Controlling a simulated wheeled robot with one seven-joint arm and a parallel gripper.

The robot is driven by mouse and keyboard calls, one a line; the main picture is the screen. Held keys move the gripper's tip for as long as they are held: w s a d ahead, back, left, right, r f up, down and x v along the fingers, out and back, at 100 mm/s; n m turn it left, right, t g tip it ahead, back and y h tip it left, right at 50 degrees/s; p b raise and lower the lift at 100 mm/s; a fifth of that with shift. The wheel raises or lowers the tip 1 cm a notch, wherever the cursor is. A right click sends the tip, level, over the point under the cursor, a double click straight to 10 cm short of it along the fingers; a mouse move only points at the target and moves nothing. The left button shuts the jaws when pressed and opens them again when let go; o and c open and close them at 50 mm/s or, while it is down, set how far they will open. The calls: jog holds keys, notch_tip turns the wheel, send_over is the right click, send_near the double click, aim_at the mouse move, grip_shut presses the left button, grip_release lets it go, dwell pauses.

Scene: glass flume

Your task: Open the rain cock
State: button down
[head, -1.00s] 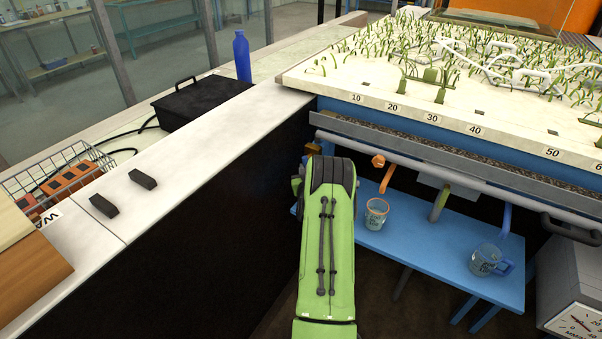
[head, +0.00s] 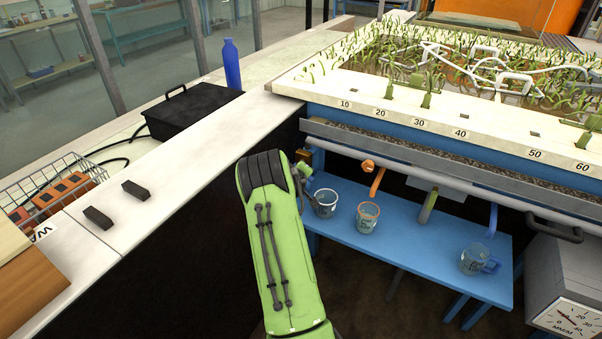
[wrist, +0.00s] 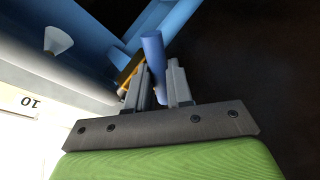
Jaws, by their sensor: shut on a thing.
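The rain cock shows as a small brass-coloured body (head: 303,155) near the left end of the pipe under the flume. In the wrist view, a brass-coloured part (wrist: 131,68) is just left of my fingers, and a blue round handle (wrist: 154,50) stands between them. My gripper (wrist: 160,85) is shut on this handle. In the head view, my green arm hides most of the gripper.
A blue bench (head: 400,225) below the pipe holds a clear cup (head: 325,203), an orange-rimmed cup (head: 367,218) and a blue-handled mug (head: 478,260). An orange spout (head: 376,180) hangs above. A dial box (head: 565,290) stands at right. The white ledge (head: 190,165) lies left.

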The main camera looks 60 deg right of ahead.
jog(key=shift+g, duration=0.3)
dwell(0.4)
jog(key=c, duration=1)
grip_release()
jog(key=shift+r, duration=0.1)
jog(key=p+v, duration=0.2)
jog(key=v, duration=1.3)
jog(key=shift+s+a+r+p, duration=0.15)
jog(key=shift+a+p, duration=0.15)
